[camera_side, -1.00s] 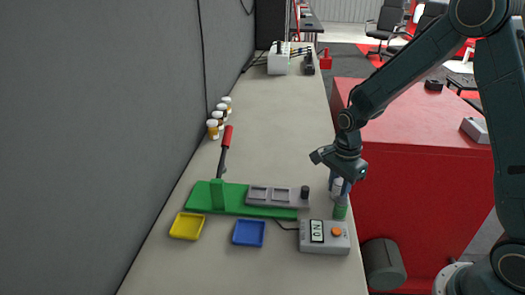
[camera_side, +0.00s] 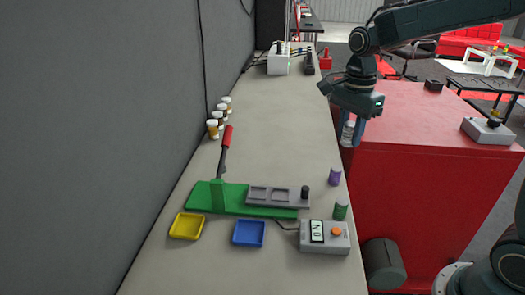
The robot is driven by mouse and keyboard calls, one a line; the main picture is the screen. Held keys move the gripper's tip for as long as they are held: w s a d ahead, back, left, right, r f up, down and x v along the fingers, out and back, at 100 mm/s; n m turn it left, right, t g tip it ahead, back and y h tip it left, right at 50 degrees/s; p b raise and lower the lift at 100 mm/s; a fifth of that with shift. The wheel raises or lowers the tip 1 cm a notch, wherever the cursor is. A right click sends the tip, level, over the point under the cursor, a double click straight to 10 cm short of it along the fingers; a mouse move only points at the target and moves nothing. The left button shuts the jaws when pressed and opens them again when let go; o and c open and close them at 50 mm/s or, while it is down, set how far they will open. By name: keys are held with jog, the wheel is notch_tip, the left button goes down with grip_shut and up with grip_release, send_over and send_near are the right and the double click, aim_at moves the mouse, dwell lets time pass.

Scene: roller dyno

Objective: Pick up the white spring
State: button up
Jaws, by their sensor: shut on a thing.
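My gripper (camera_side: 350,132) is at the right edge of the workbench, in front of the red cabinet. It points down and is shut on the white spring (camera_side: 348,130), which shows as a small pale cylinder between the fingers, held clear above the bench. The fingers partly hide the spring. A purple spring (camera_side: 335,176) and a green spring (camera_side: 340,211) stand upright on the bench below, near its right edge.
A green base (camera_side: 262,208) with a grey slotted block (camera_side: 270,196) and a red-handled lever (camera_side: 226,138) lies mid-bench. Yellow (camera_side: 187,226) and blue (camera_side: 249,233) trays and a grey meter box (camera_side: 324,237) stand in front. Several small jars line the wall.

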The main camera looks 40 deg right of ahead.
jog(key=shift+r, duration=1.3)
jog(key=shift+w+a, duration=0.1)
jog(key=shift+w, duration=0.05)
